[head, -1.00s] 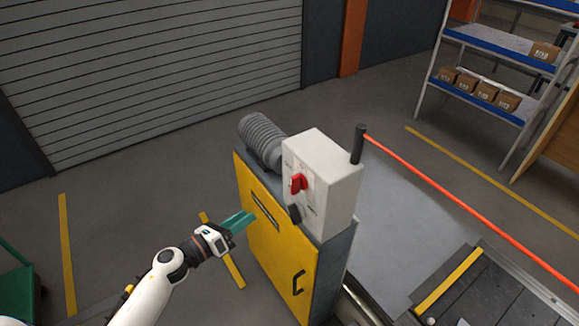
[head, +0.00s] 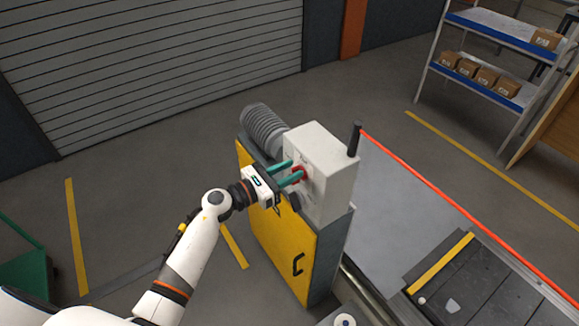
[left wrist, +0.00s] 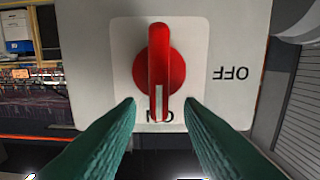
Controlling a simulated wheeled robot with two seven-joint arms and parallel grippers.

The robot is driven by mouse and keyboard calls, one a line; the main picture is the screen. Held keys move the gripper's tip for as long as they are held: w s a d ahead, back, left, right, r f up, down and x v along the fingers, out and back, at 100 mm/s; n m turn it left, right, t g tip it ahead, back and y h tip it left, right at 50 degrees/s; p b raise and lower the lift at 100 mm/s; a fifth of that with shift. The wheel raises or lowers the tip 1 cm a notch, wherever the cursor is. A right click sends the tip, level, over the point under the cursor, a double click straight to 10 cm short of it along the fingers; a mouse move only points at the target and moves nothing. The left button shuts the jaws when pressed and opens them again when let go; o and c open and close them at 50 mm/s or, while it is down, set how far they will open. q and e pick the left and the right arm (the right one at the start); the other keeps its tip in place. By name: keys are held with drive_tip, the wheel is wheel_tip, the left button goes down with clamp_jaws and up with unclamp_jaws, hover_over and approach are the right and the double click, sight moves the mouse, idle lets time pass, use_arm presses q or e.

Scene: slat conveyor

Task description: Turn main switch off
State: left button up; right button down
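The main switch is a red rotary knob (left wrist: 158,62) on a white plate on the grey control box (head: 327,150). In the left wrist view its handle stands vertical, its white mark at the ON label, which is partly covered. The OFF label (left wrist: 231,73) reads upside down to the right of the knob. In the head view the knob (head: 300,174) is partly hidden by my left gripper (head: 291,171). The left gripper is open, its teal fingers apart and pointing at the knob, one on each side of the handle's lower end. I cannot tell whether they touch it. My right gripper is not in view.
The box sits on a yellow-fronted cabinet (head: 272,232) with a grey ribbed cylinder (head: 265,128) behind. A dark post (head: 355,139) with a red line stands right of the box. The conveyor (head: 480,284) lies at lower right. Open floor lies left of the cabinet.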

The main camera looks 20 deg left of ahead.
use_arm(q)
drive_tip(key=shift+w+d, duration=0.15)
drive_tip(key=shift+d, duration=0.05)
clamp_jaws()
